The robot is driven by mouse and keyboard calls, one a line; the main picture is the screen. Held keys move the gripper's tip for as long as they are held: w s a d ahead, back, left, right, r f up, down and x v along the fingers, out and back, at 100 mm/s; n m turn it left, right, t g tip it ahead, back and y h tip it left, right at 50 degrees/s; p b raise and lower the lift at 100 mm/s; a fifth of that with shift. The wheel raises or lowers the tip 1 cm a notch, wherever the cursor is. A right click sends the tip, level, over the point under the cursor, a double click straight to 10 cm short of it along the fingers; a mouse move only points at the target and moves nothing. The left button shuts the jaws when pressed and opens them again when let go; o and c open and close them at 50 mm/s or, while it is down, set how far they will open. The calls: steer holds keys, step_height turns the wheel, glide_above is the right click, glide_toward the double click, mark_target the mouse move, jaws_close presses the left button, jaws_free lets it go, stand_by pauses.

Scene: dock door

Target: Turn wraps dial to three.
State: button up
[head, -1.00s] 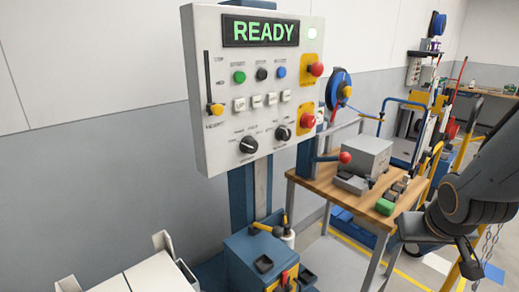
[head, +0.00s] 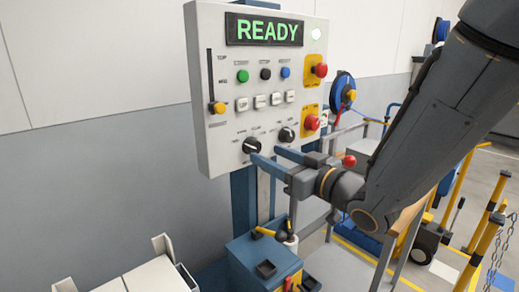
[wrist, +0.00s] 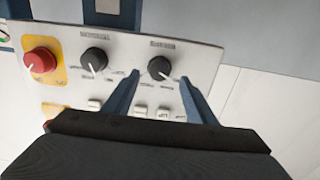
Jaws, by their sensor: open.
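The white control panel (head: 225,160) carries two black dials low on its face: a left dial (head: 251,145) and a right dial (head: 286,134). Their labels are too small to read, so I cannot tell which is the wraps dial. My gripper (head: 265,155) is open and empty at the panel's lower part, near the left dial. In the wrist view, turned over, that dial (wrist: 160,68) lies between and slightly beyond my fingertips (wrist: 160,77). Its white pointer slants to the lower right there. The other dial (wrist: 95,61) is outside the fingers. I cannot tell whether they touch.
A red button (head: 312,122) on a yellow plate sits right of the dials, with another above. White push buttons (head: 259,101) and a slider (head: 217,107) are higher up. The screen (head: 265,31) reads READY. A blue cabinet (head: 240,250) stands below.

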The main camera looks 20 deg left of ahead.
mark_target(256, 148)
steer(key=shift+p+x, duration=0.55)
steer(key=shift+x, duration=1.95)
steer(key=c, duration=1)
steer(key=shift+c, duration=0.2)
steer(key=shift+m, duration=0.3)
steer(key=m+p, duration=0.1)
steer(key=m, duration=0.3)
steer(key=shift+m+p, duration=0.45)
steer(key=shift+m, duration=1.15)
